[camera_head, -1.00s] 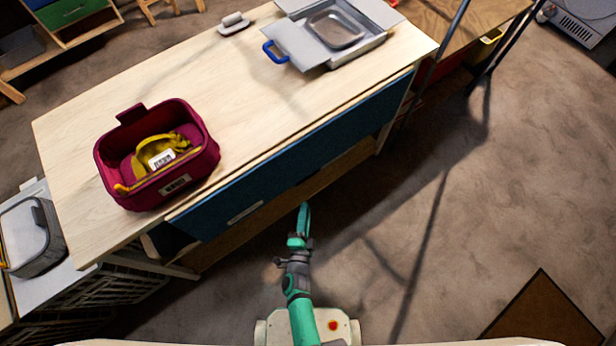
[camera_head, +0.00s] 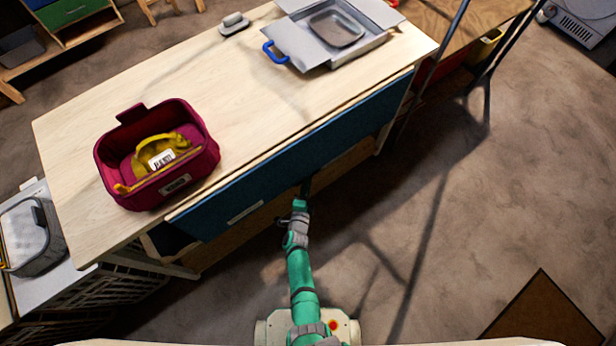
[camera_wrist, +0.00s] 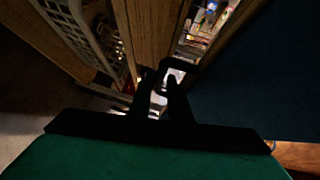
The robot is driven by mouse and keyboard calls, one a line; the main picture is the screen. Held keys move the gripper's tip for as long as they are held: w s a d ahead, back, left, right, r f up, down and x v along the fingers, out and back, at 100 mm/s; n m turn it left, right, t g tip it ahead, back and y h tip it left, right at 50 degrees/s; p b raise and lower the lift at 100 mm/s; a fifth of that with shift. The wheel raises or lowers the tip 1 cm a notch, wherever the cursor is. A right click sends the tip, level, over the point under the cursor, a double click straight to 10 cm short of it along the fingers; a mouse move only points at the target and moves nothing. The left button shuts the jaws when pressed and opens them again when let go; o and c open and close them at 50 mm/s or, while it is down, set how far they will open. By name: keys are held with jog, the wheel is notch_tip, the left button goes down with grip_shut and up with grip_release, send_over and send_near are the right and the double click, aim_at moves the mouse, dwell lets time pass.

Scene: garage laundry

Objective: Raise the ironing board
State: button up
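I cannot make out an ironing board for certain in either view. Dark slanting poles (camera_head: 437,58) stand at the right end of the wooden table; what they belong to is cut off by the top of the picture. My gripper (camera_head: 305,187) is low in front of the table, at the lower edge of its blue front, far from the poles. In the dark wrist view, my gripper (camera_wrist: 161,80) shows two black fingers with a narrow gap between them and nothing clearly held. They point down past brown wooden boards (camera_wrist: 155,30).
The wooden table (camera_head: 260,100) carries a maroon basket (camera_head: 190,110) and a grey open-flapped box (camera_head: 297,48). A white wire basket (camera_wrist: 72,25) is close by in the wrist view. Floor is clear to the right, up to a brown mat (camera_head: 540,315).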

jog(key=shift+x, duration=0.9)
grip_shut()
